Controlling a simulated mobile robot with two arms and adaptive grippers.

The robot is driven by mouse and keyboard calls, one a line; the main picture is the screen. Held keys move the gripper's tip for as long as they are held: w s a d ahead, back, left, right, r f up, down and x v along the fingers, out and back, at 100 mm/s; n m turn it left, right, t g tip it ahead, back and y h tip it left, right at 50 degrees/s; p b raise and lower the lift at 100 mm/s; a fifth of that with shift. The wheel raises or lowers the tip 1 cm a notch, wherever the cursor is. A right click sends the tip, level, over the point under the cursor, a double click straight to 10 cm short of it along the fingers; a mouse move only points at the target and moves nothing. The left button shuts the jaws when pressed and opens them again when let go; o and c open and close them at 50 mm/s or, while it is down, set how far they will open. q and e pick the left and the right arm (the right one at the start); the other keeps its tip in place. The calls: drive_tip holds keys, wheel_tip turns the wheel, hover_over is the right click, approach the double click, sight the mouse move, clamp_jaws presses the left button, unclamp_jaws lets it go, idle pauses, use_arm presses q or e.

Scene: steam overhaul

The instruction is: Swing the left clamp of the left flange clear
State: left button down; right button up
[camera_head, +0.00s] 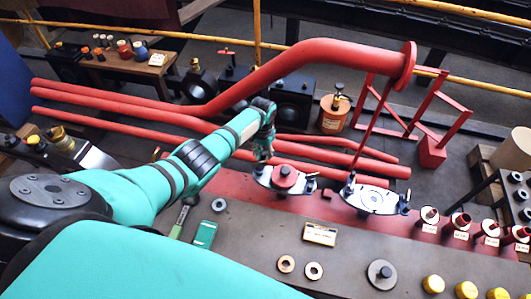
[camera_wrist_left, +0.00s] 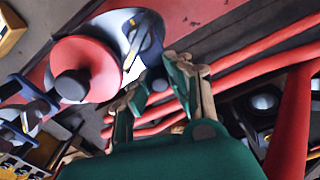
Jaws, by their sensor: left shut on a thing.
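The left flange (camera_head: 284,188) is a pale plate with a red cap (camera_head: 285,174) on top, at the back of the red bench strip. Its left clamp (camera_head: 260,171) is small and dark, at the plate's left edge. My left gripper (camera_head: 263,153) comes down over this clamp from behind. In the left wrist view, the gripper's fingers (camera_wrist_left: 167,84) close around the clamp's dark round end (camera_wrist_left: 154,79), beside the red cap (camera_wrist_left: 84,66). The fingers partly hide the clamp. The right clamp (camera_head: 310,182) sits at the plate's other edge. My right gripper is out of view.
The right flange (camera_head: 376,199) stands just to the right. Red pipes (camera_head: 340,164) run close behind, and the big bent pipe (camera_head: 310,58) rises above. A small labelled box (camera_head: 320,234), washers (camera_head: 286,264) and yellow caps (camera_head: 433,284) lie in front.

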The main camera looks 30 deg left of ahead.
use_arm(q)
drive_tip(key=shift+a+n, duration=0.15)
drive_tip(key=shift+n, duration=0.35)
drive_tip(key=shift+a, duration=0.1)
drive_tip(key=c, duration=1.3)
unclamp_jaws()
drive_tip(key=shift+o, duration=0.2)
drive_tip(key=shift+r, duration=0.1)
wheel_tip(320, 180, up, 12)
